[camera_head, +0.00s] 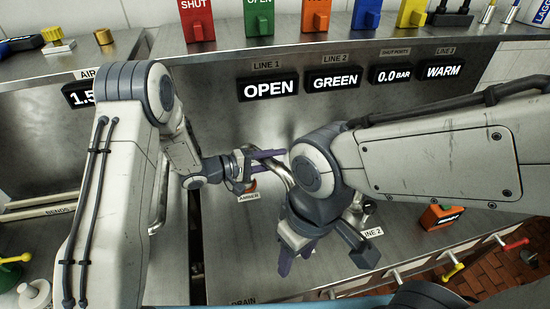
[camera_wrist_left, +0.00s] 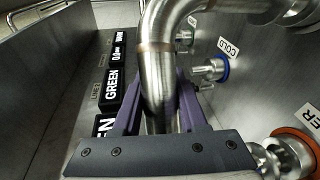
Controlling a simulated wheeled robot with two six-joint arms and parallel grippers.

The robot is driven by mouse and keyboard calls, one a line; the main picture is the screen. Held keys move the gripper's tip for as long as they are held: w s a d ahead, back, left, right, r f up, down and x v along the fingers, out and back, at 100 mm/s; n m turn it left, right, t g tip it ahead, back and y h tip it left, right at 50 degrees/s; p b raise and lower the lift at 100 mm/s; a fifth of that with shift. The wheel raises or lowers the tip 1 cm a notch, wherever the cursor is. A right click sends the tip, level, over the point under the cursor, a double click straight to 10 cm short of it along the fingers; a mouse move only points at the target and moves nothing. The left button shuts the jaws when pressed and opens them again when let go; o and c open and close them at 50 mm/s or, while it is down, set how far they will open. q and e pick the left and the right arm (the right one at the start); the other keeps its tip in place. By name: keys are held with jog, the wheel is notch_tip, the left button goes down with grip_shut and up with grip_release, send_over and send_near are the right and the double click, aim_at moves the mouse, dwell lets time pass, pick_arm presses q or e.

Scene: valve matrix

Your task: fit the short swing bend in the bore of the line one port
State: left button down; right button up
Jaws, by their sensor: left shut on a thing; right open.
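My left gripper (camera_head: 268,160) is shut on a curved steel pipe bend (camera_head: 280,178) above the steel worktop. In the left wrist view the bend (camera_wrist_left: 158,62) stands between the purple fingers and curves over to the upper right. Its far end reaches toward steel collars at the top right; I cannot tell whether it is seated in a bore. My right gripper (camera_head: 296,256) is open and empty, fingers pointing down, lower and to the right of the left one. My right arm hides much of the ports, and I cannot pick out the line one port.
A blue-ringed port (camera_wrist_left: 214,69) beside a COLD label and an orange-ringed port (camera_wrist_left: 298,150) show in the left wrist view. Readouts, including LINE 1 OPEN (camera_head: 269,88), line the back panel. Colored blocks (camera_head: 260,20) stand on the shelf above. An orange block (camera_head: 440,216) sits at right.

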pick_arm(q)
jog(key=shift+r+p, duration=0.1)
jog(key=shift+p, duration=0.2)
dwell(0.4)
jog(key=shift+f+b, duration=0.75)
jog(key=shift+f, duration=0.9)
jog(key=shift+c, duration=1.8)
grip_release()
jog(key=shift+f, duration=0.15)
jog(key=shift+a, duration=0.1)
jog(key=b+v, duration=0.2)
jog(key=v, duration=0.8)
jog(key=shift+a, duration=0.15)
